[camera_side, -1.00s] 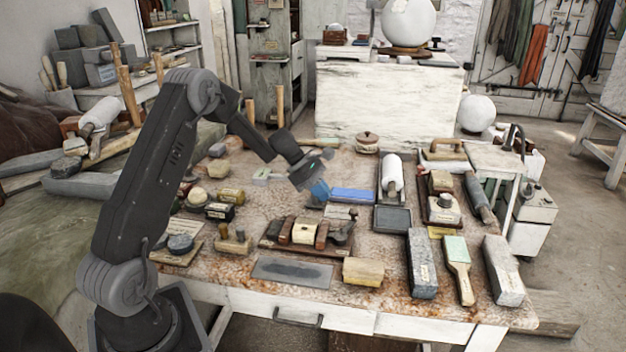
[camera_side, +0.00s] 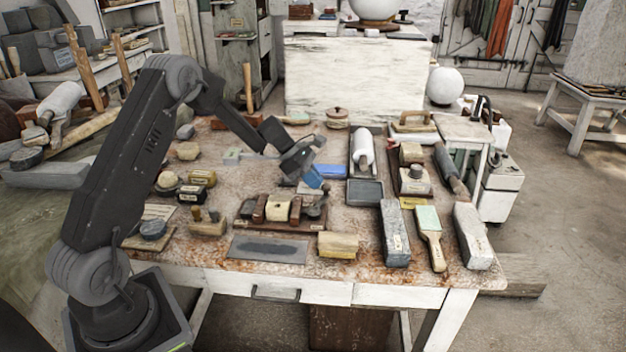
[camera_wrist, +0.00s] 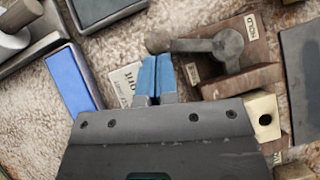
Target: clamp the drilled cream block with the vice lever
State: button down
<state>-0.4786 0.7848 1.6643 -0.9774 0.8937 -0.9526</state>
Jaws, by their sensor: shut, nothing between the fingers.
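The drilled cream block (camera_side: 278,210) sits between the brown wooden jaws of the vice (camera_side: 259,208) on the table. In the wrist view part of the block (camera_wrist: 264,118) shows with its dark hole, at the right beside my gripper's body. The vice lever (camera_wrist: 190,44) is a grey bar with a round knob at its left end and a hub at its right end. My gripper (camera_wrist: 155,78) is shut and empty, its blue fingertips close to the lever's knob. In the side view my gripper (camera_side: 314,181) is over the lever end of the vice; contact cannot be told.
A blue slab (camera_wrist: 72,80) lies left of my fingers, with a printed card (camera_wrist: 126,84) between. A white roller in a tray (camera_side: 363,150) stands behind to the right. A yellowish block (camera_side: 338,245) and a dark flat plate (camera_side: 268,248) lie in front of the vice.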

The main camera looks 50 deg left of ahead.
jog(key=shift+w+d+m+g, duration=0.25)
jog(key=shift+m+g, duration=0.05)
jog(key=shift+m, duration=0.2)
jog(key=m+g, duration=0.1)
jog(key=w+d+m+g+h, duration=0.1)
jog(key=m, duration=0.1)
jog(key=shift+w+d+f, duration=0.1)
jog(key=shift+w+d, duration=0.1)
jog(key=shift+d, duration=0.1)
jog(key=d+m+g, duration=0.2)
jog(key=m, duration=0.1)
jog(key=shift+w+d+m, duration=0.15)
jog(key=shift+w+m, duration=0.15)
jog(key=shift+w, duration=0.1)
jog(key=d+m+g, duration=0.3)
jog(key=m, duration=0.1)
jog(key=shift+s+d+y, duration=0.15)
jog(key=shift+d+y, duration=0.15)
jog(key=shift+d, duration=0.65)
jog(key=v, duration=0.8)
